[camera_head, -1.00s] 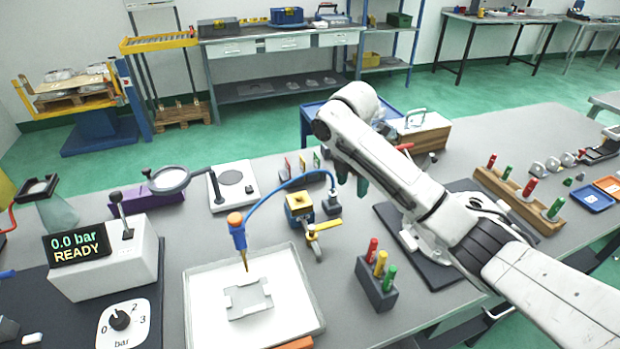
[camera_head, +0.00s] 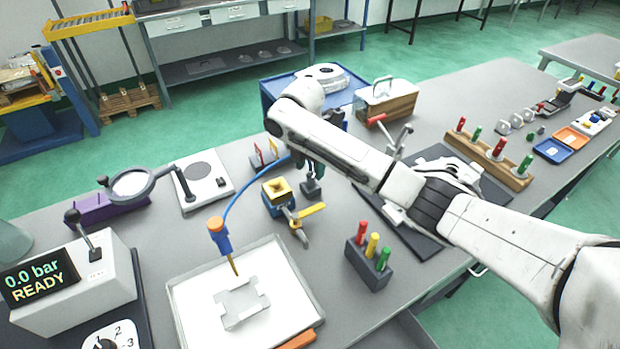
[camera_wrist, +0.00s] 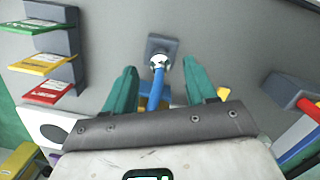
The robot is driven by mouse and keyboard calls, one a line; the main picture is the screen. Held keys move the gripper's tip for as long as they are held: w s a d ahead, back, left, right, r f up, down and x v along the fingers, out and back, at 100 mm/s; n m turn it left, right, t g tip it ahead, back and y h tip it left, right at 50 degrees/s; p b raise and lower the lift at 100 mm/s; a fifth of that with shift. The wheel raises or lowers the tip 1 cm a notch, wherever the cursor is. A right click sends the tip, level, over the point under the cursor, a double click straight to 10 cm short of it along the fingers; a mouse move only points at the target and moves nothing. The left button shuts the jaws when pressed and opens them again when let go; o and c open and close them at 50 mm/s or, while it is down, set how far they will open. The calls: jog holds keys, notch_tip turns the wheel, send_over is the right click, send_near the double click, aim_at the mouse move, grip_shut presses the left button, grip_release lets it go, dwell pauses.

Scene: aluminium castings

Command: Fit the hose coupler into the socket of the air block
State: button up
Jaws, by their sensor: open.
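The hose coupler (camera_wrist: 160,62) is a pale ring-like end on the blue hose (camera_wrist: 157,88). It sits on a small dark grey stand (camera_head: 312,187), which also shows in the wrist view (camera_wrist: 152,44). My gripper (camera_wrist: 160,76) is open, its two green fingers apart on either side of the hose and pointing toward the coupler. In the head view my gripper (camera_head: 312,166) is over the stand and hides the coupler. What seems to be the air block (camera_head: 277,190) is a yellow and blue block with a dark opening on top, left of the stand. A yellow-handled valve (camera_head: 308,211) is beside it.
A white tray (camera_head: 180,310) with an orange-topped blue tool (camera_head: 220,238) lies in front. A rack of coloured plugs (camera_head: 368,262) stands to the right. Small red and yellow cards (camera_head: 265,155) stand behind the block. A pressure unit (camera_head: 100,290) reads 0.0 bar READY.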

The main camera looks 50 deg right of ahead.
aim_at(311, 180)
jog(key=f, duration=0.4)
jog(key=shift+d+p, duration=0.3)
jog(key=shift+c, duration=0.2)
grip_shut()
